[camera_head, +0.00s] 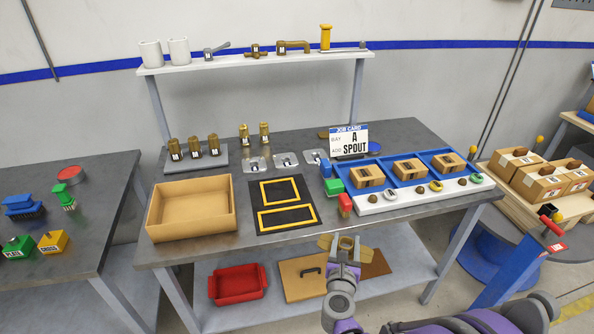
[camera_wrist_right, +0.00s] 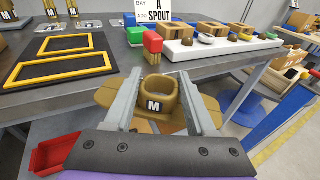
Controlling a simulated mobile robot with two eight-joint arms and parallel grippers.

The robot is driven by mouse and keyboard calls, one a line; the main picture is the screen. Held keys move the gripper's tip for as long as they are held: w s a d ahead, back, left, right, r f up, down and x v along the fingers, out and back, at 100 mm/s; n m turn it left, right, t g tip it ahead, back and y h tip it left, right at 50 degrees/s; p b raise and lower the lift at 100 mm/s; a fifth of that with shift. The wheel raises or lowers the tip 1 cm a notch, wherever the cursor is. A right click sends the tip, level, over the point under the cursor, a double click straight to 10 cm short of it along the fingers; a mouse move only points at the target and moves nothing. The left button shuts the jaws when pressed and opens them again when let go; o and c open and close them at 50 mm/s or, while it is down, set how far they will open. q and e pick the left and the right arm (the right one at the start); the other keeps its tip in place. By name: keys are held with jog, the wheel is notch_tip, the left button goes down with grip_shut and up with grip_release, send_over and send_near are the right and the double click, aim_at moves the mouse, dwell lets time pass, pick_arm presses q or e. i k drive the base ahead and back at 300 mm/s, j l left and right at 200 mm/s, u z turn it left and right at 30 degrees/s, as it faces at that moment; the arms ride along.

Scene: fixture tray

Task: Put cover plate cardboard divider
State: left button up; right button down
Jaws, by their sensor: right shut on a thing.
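My right gripper (camera_head: 345,246) is in front of the workbench's front edge, above the lower shelf. It is shut on a brass-coloured part (camera_wrist_right: 161,104) with a round open top and a label "M", held between the two grey fingers in the wrist view. Three flat silver plates (camera_head: 286,159) lie in a row at the middle back of the bench; they look like cover plates. An open cardboard box (camera_head: 191,234) stands at the bench's left. I cannot make out a separate divider in it. My left gripper is not in view.
A black mat with yellow frames (camera_head: 286,221) lies right of the box. A blue tray (camera_head: 388,168) holds three small boxes, with a white strip (camera_head: 411,202) in front. Green and red blocks (camera_head: 345,204) stand near the front edge. A red bin (camera_head: 238,285) is below.

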aim_at(196, 213)
jog(key=l+u, duration=0.35)
jog(key=k+l+u, duration=0.1)
jog(key=l+u, duration=0.25)
jog(key=k+l+u, duration=0.1)
jog(key=l, duration=0.2)
jog(key=l+u, duration=0.1)
jog(key=l, duration=0.25)
jog(key=k+l+u, duration=0.1)
jog(key=l, duration=0.2)
jog(key=k+l, duration=0.15)
jog(key=l, duration=0.25)
jog(key=k+l, duration=0.2)
jog(key=l, duration=0.25)
jog(key=k+l+u, duration=0.1)
jog(key=l, duration=0.3)
jog(key=k+l, duration=0.25)
jog(key=l, duration=0.15)
jog(key=k+l, duration=0.15)
jog(key=l, duration=0.3)
jog(key=k+l, duration=0.2)
jog(key=l, duration=0.2)
jog(key=i, duration=2)
jog(key=j+u, duration=0.05)
